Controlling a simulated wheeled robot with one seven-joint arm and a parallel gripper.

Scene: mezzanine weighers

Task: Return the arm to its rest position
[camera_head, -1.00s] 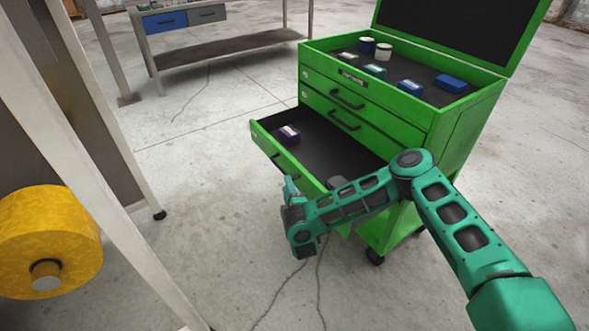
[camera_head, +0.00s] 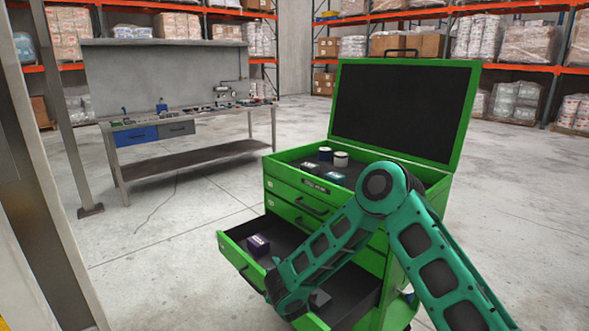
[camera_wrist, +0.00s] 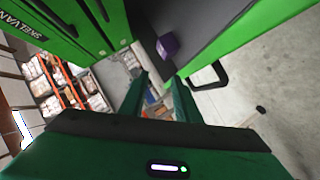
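My arm reaches across the right side of the head view, with its elbow over the green tool chest (camera_head: 300,205). My gripper (camera_wrist: 159,84) is at the outer edge of the chest's open lower drawer (camera_head: 240,262), and the wrist hides part of it in the head view. In the wrist view the two green fingers stand apart with nothing between them. A purple box (camera_head: 258,245) lies in the drawer; it also shows in the wrist view (camera_wrist: 167,46), beyond the fingertips and apart from them.
The chest's lid (camera_head: 400,110) is up. Two cylindrical containers (camera_head: 341,159) and a small teal box (camera_head: 335,177) stand in its top. A workbench (camera_head: 190,158) is at the back left, pallet racks behind. A grey post frame (camera_head: 45,190) is close on the left. Floor between is clear.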

